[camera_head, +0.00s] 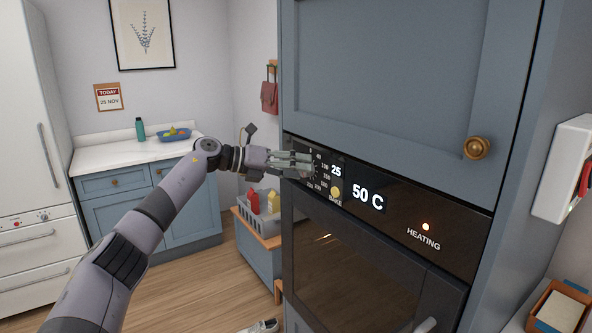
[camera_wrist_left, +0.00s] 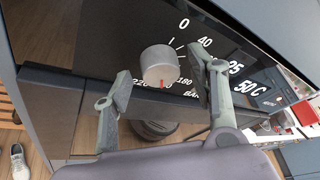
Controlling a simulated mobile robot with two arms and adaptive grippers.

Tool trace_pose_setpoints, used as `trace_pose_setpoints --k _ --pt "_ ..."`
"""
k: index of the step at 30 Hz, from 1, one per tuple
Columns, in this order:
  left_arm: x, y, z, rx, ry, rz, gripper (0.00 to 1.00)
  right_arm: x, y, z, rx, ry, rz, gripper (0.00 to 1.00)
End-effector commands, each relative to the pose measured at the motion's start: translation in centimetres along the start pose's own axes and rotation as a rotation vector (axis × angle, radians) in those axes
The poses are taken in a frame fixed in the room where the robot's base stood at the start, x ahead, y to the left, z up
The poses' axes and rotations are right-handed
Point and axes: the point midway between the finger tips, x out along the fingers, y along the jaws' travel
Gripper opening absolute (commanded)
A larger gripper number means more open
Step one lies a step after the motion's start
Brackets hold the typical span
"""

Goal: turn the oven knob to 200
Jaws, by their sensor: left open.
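The oven knob (camera_wrist_left: 160,65) is a round grey knob on the black oven panel (camera_wrist_left: 75,108). In the left wrist view its red mark points toward the picture's bottom, between the printed 220 and 180; the number at its tip is hard to read. My left gripper (camera_wrist_left: 168,80) is open, with one finger on each side of the knob and visible gaps; I cannot see any contact. In the head view the left gripper (camera_head: 306,164) is at the dial and largely hides the knob. My right gripper is not in view.
The oven display (camera_head: 367,197) reads 50 C, and a red light (camera_head: 426,226) glows above HEATING. A smaller display (camera_head: 336,171) reads 25. A blue cupboard door (camera_head: 400,75) is above the panel. A grey basket (camera_head: 262,213) with bottles stands left of the oven.

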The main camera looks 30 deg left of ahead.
Motion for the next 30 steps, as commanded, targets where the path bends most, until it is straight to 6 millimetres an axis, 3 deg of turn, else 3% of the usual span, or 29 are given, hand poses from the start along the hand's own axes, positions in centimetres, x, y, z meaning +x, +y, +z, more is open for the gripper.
trace_pose_setpoints --k 5,18,24,30 --pt "-1.4 0.1 0.1 -0.001 -0.002 0.002 0.53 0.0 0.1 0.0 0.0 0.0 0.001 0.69" --pt "-10.0 0.1 0.0 -0.001 0.0 0.002 0.53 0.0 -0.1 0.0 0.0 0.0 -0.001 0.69" --pt "-11.8 0.0 -0.1 0.0 0.001 0.0 0.53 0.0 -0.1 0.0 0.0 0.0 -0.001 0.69" --pt "-12.0 0.0 0.0 0.0 0.001 0.0 0.53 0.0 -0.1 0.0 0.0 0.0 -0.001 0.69"
